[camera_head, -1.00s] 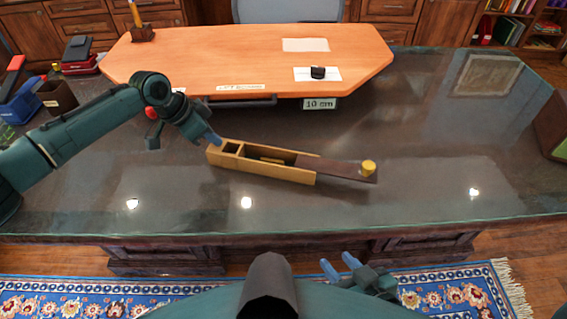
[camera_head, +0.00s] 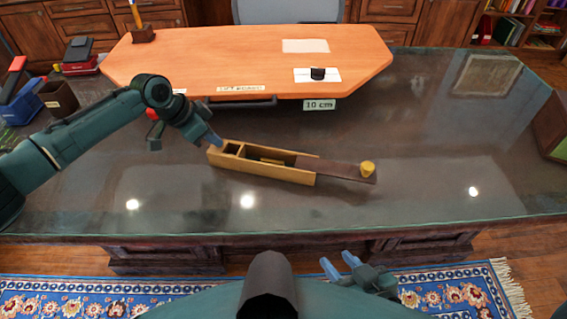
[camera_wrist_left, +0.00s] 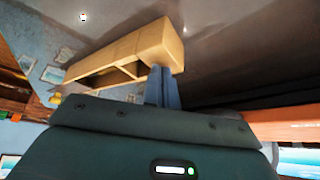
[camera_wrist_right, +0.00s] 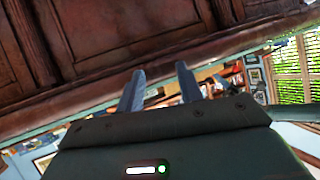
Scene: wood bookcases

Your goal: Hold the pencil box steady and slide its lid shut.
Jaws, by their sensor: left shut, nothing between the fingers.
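The pencil box (camera_head: 262,172) is a long, light wooden box lying on the dark glossy desk. Its dark brown lid (camera_head: 335,168) sticks far out past the right end, with a yellow knob (camera_head: 368,168) near its outer end. The box's left part is uncovered, showing compartments and something yellow inside. My left gripper (camera_head: 216,141) is shut and empty at the box's left end; the left wrist view shows its fingertips (camera_wrist_left: 163,72) against or very close to the box end (camera_wrist_left: 160,42). My right gripper (camera_head: 338,264) is open and empty, low in front of the desk's edge.
An orange board (camera_head: 240,62) lies behind the box, with a 10 cm label (camera_head: 319,104) at its front edge. A dark cup (camera_head: 58,97) and a blue container (camera_head: 20,105) stand at the left. The desk right of the lid is clear.

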